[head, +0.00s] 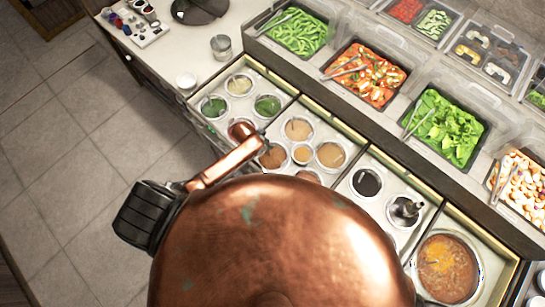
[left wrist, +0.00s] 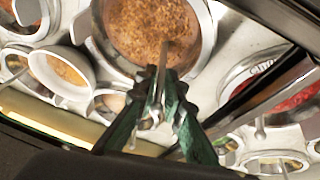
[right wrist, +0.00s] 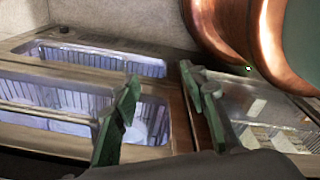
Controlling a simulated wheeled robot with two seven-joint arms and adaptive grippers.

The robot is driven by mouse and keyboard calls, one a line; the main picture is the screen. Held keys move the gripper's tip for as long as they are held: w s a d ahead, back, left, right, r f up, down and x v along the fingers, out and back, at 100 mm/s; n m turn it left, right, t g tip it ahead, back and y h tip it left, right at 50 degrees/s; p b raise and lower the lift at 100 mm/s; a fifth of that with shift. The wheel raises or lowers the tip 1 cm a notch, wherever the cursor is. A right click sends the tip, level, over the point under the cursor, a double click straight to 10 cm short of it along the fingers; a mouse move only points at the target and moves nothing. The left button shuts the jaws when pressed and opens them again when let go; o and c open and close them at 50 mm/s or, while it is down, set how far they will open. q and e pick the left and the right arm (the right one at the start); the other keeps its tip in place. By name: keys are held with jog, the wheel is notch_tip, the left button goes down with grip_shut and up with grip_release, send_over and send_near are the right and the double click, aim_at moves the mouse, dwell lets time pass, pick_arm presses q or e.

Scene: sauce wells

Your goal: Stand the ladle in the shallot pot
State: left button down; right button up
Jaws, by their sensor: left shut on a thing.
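In the left wrist view my left gripper (left wrist: 155,110) is shut on the thin metal ladle (left wrist: 164,55). The ladle's shaft runs from between the green fingers across the brown, crumbly filling of the shallot pot (left wrist: 203,35). I cannot tell whether its lower end is in the filling or above it. In the head view the left gripper (head: 262,142) is small and partly hidden by my copper-coloured arm, at a brown-filled pot (head: 272,158). My right gripper (right wrist: 165,110) is open and empty in the right wrist view, above metal-lined wells.
Other sauce pots stand close by, including a tan one (head: 298,129), a dark one (head: 367,182) and a soup pot (head: 448,268). Food trays (head: 372,70) line the raised back counter. My large copper-coloured part hides the lower middle of the head view.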

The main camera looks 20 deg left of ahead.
pick_arm(q)
jog(key=shift+f, duration=0.65)
dwell(0.4)
jog(key=c, duration=1.9)
grip_release()
jog(key=shift+c, duration=0.2)
jog(key=shift+o, duration=0.3)
jog(key=o, duration=0.6)
jog(key=shift+a, duration=0.15)
jog(key=shift+r, duration=0.1)
